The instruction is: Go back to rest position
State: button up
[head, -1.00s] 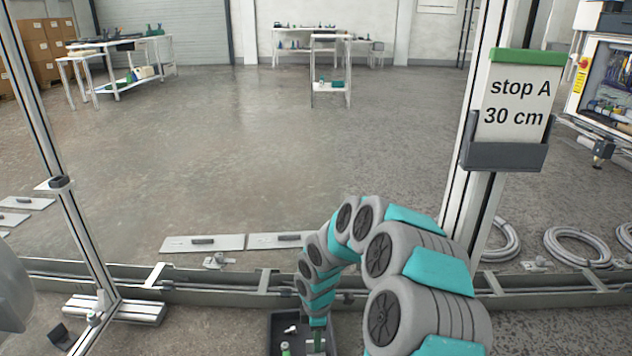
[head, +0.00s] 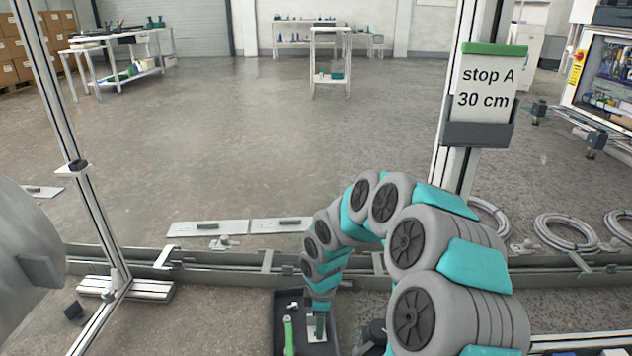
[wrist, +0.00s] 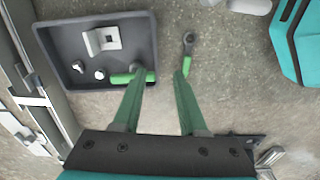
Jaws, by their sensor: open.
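In the head view my arm reaches down, and the gripper (head: 319,325) is over a dark tray (head: 279,325). In the wrist view the left fingertip overlaps the right edge of the tray (wrist: 62,62); contact cannot be told. The tray holds a metal bracket (wrist: 101,40), small metal pieces (wrist: 78,67) and a green-handled item (wrist: 122,78). A ring-ended tool (wrist: 189,42) with a green part shows outside the tray, beyond the right fingertip.
A low metal rail (head: 210,268) crosses the floor in front. A large grey rounded object (head: 30,250) is at the left edge. Coiled hoses (head: 566,232) lie right; open floor lies beyond.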

jog(key=s+d+r+m+p, duration=0.2)
jog(key=s+d+r+m, duration=0.2)
jog(key=s+r, duration=0.45)
jog(key=s+d+r+m+p, duration=0.3)
jog(key=s+d+r, duration=0.15)
jog(key=r, duration=0.65)
jog(key=s+d+r+m+p, duration=0.1)
jog(key=s+r+m, duration=0.2)
jog(key=s, duration=0.3)
jog(key=s+d+r+m+g+p, duration=0.1)
jog(key=s+d+r+m, duration=0.1)
jog(key=s, duration=0.5)
jog(key=s+d+r+m+p, duration=0.2)
jog(key=s+r+m, duration=0.3)
jog(key=s, duration=0.2)
jog(key=shift+s+d+r+g, duration=0.15)
jog(key=shift+d+r+g, duration=0.1)
jog(key=shift+r+g, duration=0.05)
